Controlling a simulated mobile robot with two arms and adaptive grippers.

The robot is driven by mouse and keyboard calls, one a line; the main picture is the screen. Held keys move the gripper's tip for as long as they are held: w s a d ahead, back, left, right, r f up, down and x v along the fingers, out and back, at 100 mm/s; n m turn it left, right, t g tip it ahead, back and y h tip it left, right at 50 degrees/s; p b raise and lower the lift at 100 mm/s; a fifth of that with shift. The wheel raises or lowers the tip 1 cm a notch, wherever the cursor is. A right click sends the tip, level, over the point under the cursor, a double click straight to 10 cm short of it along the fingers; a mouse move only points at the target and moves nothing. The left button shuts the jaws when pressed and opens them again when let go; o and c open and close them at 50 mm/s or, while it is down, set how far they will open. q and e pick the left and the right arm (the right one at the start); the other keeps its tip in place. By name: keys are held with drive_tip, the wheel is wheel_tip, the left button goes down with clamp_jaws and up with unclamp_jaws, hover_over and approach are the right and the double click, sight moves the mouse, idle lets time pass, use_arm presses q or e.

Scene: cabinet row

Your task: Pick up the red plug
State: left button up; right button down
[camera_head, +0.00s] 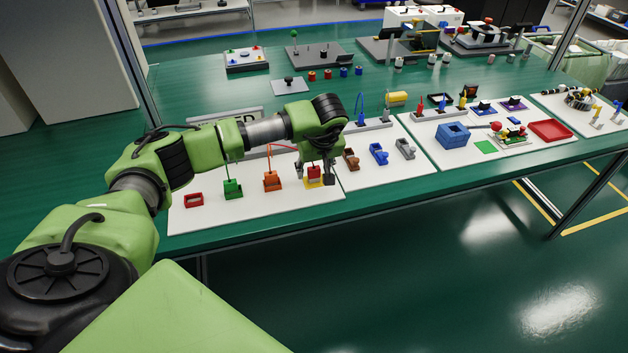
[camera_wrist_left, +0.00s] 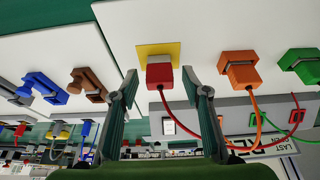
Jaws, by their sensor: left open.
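The red plug (camera_head: 314,172) sits on a yellow base (camera_head: 313,183) on the white board. In the left wrist view the red plug (camera_wrist_left: 159,75) stands at the yellow base (camera_wrist_left: 158,52), with a red cable running from it. My left gripper (camera_head: 315,180) is at the plug, and in the left wrist view its open fingers (camera_wrist_left: 161,82) stand on either side of the plug with gaps. My right gripper is in neither view.
An orange plug (camera_head: 271,181), a green plug (camera_head: 232,188) and an empty red socket (camera_head: 194,200) lie left on the same white board (camera_head: 240,211). Brown, blue and grey connectors (camera_head: 378,153) stand on the neighbouring board at right. The table's front edge is close.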

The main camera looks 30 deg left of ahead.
use_arm(q)
drive_tip(key=shift+f, duration=0.15)
drive_tip(key=shift+c, duration=0.4)
drive_tip(key=c, duration=1)
drive_tip(key=shift+o, duration=0.2)
